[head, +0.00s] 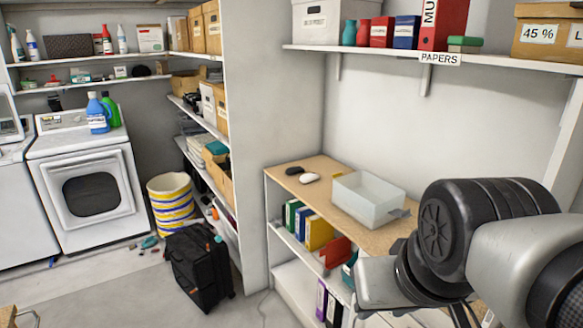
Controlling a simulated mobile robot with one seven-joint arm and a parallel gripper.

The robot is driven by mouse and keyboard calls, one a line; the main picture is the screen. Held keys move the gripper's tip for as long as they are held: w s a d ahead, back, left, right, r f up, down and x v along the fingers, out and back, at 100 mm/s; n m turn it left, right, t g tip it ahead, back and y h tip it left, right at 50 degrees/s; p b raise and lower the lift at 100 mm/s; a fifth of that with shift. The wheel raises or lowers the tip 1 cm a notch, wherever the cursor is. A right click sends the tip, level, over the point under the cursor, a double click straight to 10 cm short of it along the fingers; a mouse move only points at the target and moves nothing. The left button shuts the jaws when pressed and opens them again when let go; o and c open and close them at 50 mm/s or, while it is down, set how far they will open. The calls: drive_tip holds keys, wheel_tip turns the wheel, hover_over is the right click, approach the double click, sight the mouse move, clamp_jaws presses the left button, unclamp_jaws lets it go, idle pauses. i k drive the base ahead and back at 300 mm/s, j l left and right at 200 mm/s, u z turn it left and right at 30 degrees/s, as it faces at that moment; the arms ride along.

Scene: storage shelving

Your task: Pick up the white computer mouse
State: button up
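The white computer mouse (309,178) lies on the wooden top (287,181) of a low white shelf unit, near its left end. A small black object (295,171), which looks like another mouse, lies just behind and left of it. A translucent plastic bin (365,207) stands to the right of the white mouse, apart from it. Links of my arm fill the lower right of the head view, to the right of the bin. My gripper's fingers cannot be made out in this view.
Binders (319,232) fill the shelf under the wooden top. A wall shelf (470,60) with boxes and binders hangs above. A black suitcase (198,265) stands on the floor to the left, near a striped basket (170,205). The floor in front is mostly clear.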

sight(308, 177)
drive_tip(key=i+j+z, duration=0.15)
drive_tip(key=z, duration=0.3)
drive_tip(key=i+j+z, duration=0.2)
drive_tip(key=z, duration=0.25)
drive_tip(key=i+j+z, duration=0.1)
drive_tip(key=j, duration=0.25)
drive_tip(key=i+j+z, duration=0.15)
drive_tip(key=j, duration=0.25)
drive_tip(key=i+j+z, duration=0.1)
drive_tip(key=j, duration=0.3)
drive_tip(key=i+j, duration=0.15)
drive_tip(key=j, duration=0.25)
drive_tip(key=i+j, duration=0.15)
drive_tip(key=j, duration=0.25)
drive_tip(key=i+j, duration=0.15)
drive_tip(key=j, duration=0.3)
drive_tip(key=i+j+z, duration=0.1)
drive_tip(key=j, duration=0.3)
drive_tip(key=i+j, duration=0.15)
drive_tip(key=j, duration=0.25)
drive_tip(key=i+j, duration=0.15)
drive_tip(key=j, duration=0.3)
